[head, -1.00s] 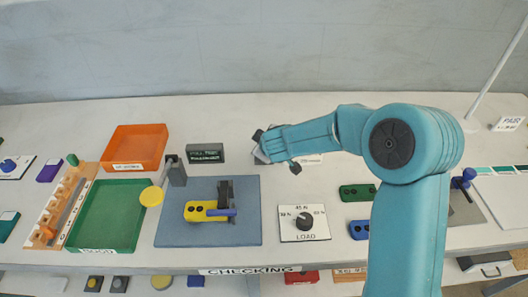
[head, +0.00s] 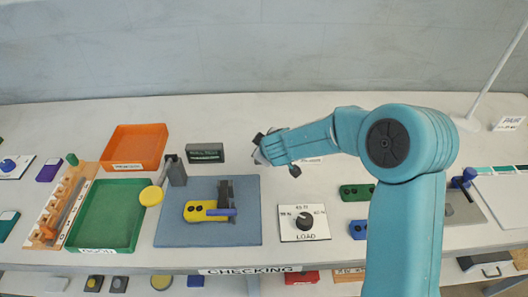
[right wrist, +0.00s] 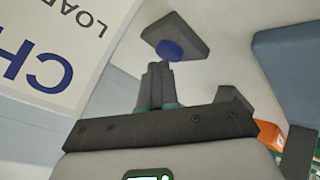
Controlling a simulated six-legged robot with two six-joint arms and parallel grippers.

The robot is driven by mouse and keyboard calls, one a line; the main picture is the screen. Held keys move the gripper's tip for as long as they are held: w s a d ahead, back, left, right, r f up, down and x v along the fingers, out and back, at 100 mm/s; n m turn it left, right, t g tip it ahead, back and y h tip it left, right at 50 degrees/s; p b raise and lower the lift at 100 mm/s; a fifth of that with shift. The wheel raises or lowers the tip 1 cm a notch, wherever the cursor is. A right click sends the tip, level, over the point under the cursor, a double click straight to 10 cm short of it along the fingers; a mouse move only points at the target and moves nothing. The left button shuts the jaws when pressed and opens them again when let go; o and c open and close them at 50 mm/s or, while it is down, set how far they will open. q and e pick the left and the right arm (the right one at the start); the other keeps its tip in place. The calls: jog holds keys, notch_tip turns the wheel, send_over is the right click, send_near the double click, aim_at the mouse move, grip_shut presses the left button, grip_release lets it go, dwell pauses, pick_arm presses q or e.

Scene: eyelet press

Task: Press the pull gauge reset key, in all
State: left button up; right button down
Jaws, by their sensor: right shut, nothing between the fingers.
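The reset key is a round blue button (right wrist: 170,50) on a dark grey wedge-shaped box (right wrist: 184,30) in the right wrist view. My right gripper (right wrist: 157,68) is shut and empty, with its fingertips right by the blue button. I cannot tell whether they touch it. In the head view my right gripper (head: 262,146) reaches in from the right and hides most of the box and the button. A dark display (head: 205,153) with small green lettering stands just left of the gripper. My left gripper is not in view.
A blue-grey mat (head: 170,232) holds a yellow part (head: 198,211) in a dark fixture. A LOAD dial (head: 304,223) is on a white plate to its right. An orange tray (head: 112,162) and a green tray (head: 82,239) stand at left. The bench behind the display is clear.

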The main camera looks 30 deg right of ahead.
jog(key=shift+s+a+f, duration=0.1)
jog(key=shift+s+f, duration=0.05)
jog(key=shift+f, duration=0.6)
dwell(0.5)
jog(key=shift+r, duration=0.1)
